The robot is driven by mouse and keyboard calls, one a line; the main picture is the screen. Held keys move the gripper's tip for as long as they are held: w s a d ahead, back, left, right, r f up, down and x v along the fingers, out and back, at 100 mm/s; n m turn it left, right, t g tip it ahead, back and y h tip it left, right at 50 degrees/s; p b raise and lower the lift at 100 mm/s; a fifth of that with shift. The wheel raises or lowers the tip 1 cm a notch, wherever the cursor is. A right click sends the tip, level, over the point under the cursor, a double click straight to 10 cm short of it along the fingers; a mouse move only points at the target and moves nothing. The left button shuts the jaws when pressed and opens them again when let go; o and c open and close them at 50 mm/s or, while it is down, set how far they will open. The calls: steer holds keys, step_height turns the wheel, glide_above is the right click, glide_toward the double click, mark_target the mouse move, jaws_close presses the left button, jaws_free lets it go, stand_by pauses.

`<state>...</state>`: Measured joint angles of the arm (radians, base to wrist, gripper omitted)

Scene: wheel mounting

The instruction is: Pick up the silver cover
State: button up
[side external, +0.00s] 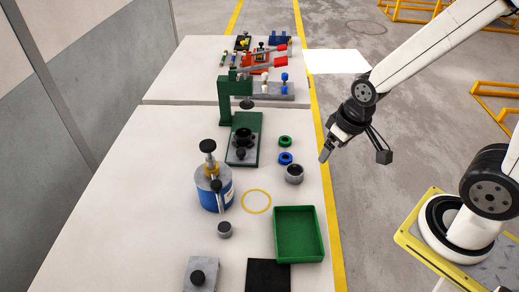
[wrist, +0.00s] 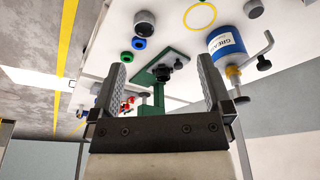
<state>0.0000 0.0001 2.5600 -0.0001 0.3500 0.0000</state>
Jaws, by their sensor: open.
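Two small silver-grey round parts stand on the white table, and I cannot tell for certain which is the cover. One silver part (side external: 293,174), with a dark top, is beside the blue ring; it also shows in the wrist view (wrist: 145,24). The other silver part (side external: 224,230) is in front of the grease can and shows at the wrist view's top edge (wrist: 254,9). My gripper (side external: 325,155) is above the table's right edge, up and right of the first part. In the wrist view my gripper (wrist: 161,66) has its fingers wide apart, nothing between them.
A green press (side external: 227,105), a blue grease can (side external: 213,195), a green ring (side external: 285,141) and a blue ring (side external: 285,158) are on the table. An empty green tray (side external: 298,233) and a black mat (side external: 268,275) are at the front. A yellow circle (side external: 256,201) encloses clear tabletop.

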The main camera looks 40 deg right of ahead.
steer(key=m+t+y, duration=0.6)
steer(key=m+t, duration=0.4)
steer(key=m, duration=2.1)
glide_toward(295, 174)
steer(key=shift+w+a+r, duration=0.15)
steer(key=shift+a+r, duration=0.2)
steer(key=shift+r, duration=0.15)
steer(key=shift+w+a+r, duration=0.2)
steer(key=shift+a+r, duration=0.15)
steer(key=shift+r, duration=0.1)
steer(key=shift+x, duration=1.3)
steer(key=shift+w+a+f, duration=0.1)
